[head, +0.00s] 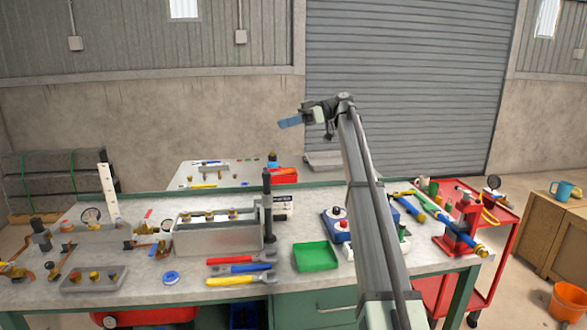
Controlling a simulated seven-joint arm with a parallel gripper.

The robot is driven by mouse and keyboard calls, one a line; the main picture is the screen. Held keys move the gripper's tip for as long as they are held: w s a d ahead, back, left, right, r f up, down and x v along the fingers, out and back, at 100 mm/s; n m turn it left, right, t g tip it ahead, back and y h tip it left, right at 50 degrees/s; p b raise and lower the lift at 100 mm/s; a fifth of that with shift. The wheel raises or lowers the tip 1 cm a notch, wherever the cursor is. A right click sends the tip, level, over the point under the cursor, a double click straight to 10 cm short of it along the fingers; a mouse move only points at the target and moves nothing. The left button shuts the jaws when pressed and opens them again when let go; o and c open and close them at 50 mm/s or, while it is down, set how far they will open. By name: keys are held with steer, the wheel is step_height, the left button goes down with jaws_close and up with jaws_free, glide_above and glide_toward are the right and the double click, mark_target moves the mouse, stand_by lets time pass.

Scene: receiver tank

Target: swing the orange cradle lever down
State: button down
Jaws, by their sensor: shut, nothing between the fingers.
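I cannot pick out an orange cradle lever with certainty in the head view. A grey metal tank (215,240) with brass fittings along its top stands at the middle of the bench, beside a dark upright post (267,205). Orange-brown pipe fittings (15,271) lie at the bench's far left, too small to read as a lever. My gripper (285,123) is raised high above the bench in front of the wall, its blue fingers pointing left. It is shut and empty, well apart from everything on the bench. My arm hides part of the bench's right side.
The bench (190,290) also carries a green tray (316,256), red, blue and yellow-handled tools (240,268), a blue button box (338,225) and a red stand (462,225). A red cart (508,230) stands at right. The air around my gripper is clear.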

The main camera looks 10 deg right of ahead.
steer(key=s+d+f+t+h, duration=0.1)
steer(key=d+f+t+h, duration=0.5)
steer(key=d+f+h, duration=0.3)
steer(key=n, duration=0.1)
glide_toward(281, 173)
step_height(281, 173, down, 5)
steer(key=s, duration=0.2)
steer(key=shift+w+a+f+t, duration=0.15)
steer(key=shift+w+f, duration=0.05)
steer(key=shift+w, duration=0.7)
steer(key=shift+w+a+f+t, duration=0.15)
steer(key=shift+w+f, duration=0.05)
steer(key=shift+w, duration=0.7)
